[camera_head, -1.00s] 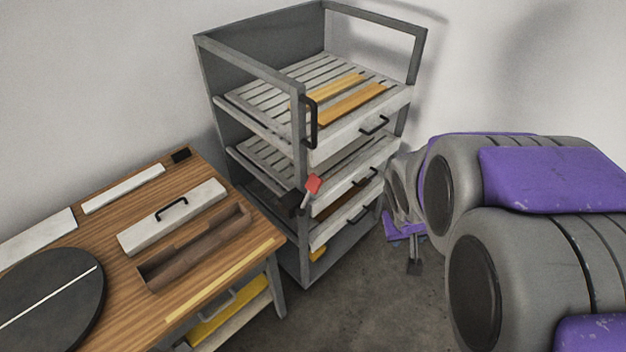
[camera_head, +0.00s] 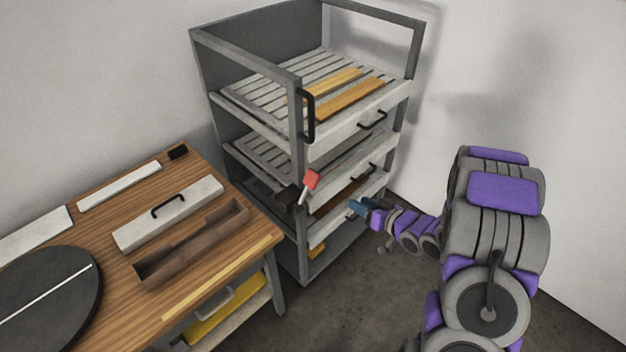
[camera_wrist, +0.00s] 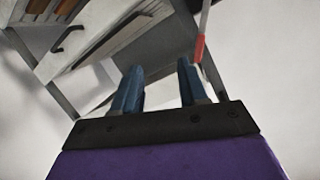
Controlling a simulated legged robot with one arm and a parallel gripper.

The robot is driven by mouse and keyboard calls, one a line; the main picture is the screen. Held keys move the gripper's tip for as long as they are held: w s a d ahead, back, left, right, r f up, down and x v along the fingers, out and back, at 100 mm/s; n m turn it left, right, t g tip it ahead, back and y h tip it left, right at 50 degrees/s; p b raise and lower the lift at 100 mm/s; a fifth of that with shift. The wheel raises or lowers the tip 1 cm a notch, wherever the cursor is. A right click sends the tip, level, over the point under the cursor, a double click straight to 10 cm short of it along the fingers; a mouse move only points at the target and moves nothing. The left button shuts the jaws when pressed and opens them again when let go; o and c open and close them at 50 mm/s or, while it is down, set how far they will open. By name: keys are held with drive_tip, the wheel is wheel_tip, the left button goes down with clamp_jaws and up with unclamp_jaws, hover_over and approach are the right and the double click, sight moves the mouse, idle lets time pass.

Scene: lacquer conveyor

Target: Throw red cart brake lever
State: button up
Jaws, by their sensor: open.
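The brake lever (camera_head: 309,183) has a red grip on a pale shaft and a dark base, mounted on the front left post of the grey cart (camera_head: 300,225). In the wrist view the red grip (camera_wrist: 200,48) shows at the upper right, beyond the right finger. My gripper (camera_head: 357,208) has blue fingers and is at the cart's front, right of the lever and slightly lower, apart from it. In the wrist view my gripper (camera_wrist: 158,82) is open, with nothing between its fingers.
The cart has slatted trays with black handles; yellow-brown boards (camera_head: 345,95) lie on the top tray. A wooden workbench (camera_head: 205,285) with a lidded bar, a trough and a black disc stands at left. Floor (camera_head: 370,290) in front of the cart is clear.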

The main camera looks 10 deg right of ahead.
sight(317, 183)
drive_tip(key=w+a+y+b, duration=0.1)
drive_tip(key=w+a, duration=0.3)
drive_tip(key=w+a+m+t+y+b, duration=0.1)
drive_tip(key=w+a, duration=0.2)
drive_tip(key=a, duration=0.1)
drive_tip(key=w+a+r+t+y+b, duration=0.1)
drive_tip(key=w+a, duration=0.3)
drive_tip(key=a, duration=0.1)
drive_tip(key=shift+w+m+y, duration=0.3)
idle(0.3)
drive_tip(key=shift+d, duration=0.1)
clamp_jaws()
idle(0.5)
